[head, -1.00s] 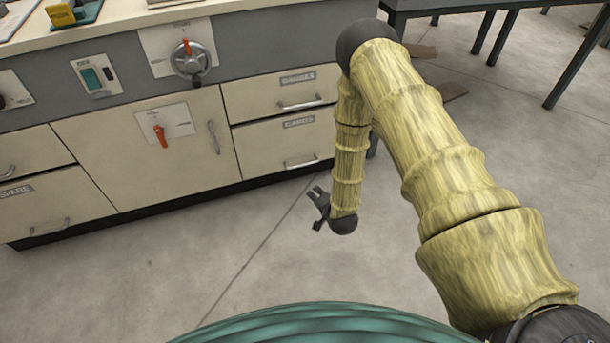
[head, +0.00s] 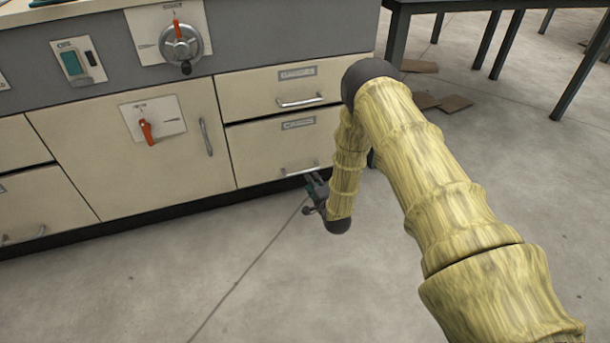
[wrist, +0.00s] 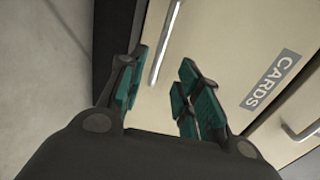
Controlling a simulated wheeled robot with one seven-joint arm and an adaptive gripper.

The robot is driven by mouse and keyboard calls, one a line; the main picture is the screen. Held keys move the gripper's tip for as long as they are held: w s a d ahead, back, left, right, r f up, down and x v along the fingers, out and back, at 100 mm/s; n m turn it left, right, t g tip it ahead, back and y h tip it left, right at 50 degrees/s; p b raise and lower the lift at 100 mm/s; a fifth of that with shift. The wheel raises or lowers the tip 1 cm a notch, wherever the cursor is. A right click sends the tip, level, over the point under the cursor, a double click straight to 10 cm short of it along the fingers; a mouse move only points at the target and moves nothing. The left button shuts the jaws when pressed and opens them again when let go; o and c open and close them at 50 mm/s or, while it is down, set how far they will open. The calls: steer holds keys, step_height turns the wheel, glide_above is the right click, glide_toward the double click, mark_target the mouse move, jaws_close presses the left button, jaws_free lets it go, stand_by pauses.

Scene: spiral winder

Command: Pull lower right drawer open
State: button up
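The lower right drawer (head: 262,150) is a cream front with a grey label reading CARDS; it is shut, flush with the cabinet. Its metal bar handle (head: 299,170) runs along the lower part of the front. My gripper (head: 313,186) is just below and in front of that handle in the head view. In the wrist view my gripper (wrist: 158,92) is open, with teal pads apart and nothing between them. The handle (wrist: 165,42) lies ahead of the gap between the fingers, apart from the pads as far as I can tell.
The upper right drawer (head: 255,98) is shut above, with its own handle (head: 300,102). A cabinet door (head: 150,172) with a red lever (head: 146,132) is to the left. A dark table (head: 470,5) stands behind at right. The floor (head: 250,270) in front is clear.

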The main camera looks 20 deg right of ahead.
mark_target(305, 171)
steer(key=shift+b+x, duration=2)
steer(key=shift+x, duration=2.5)
jaws_close()
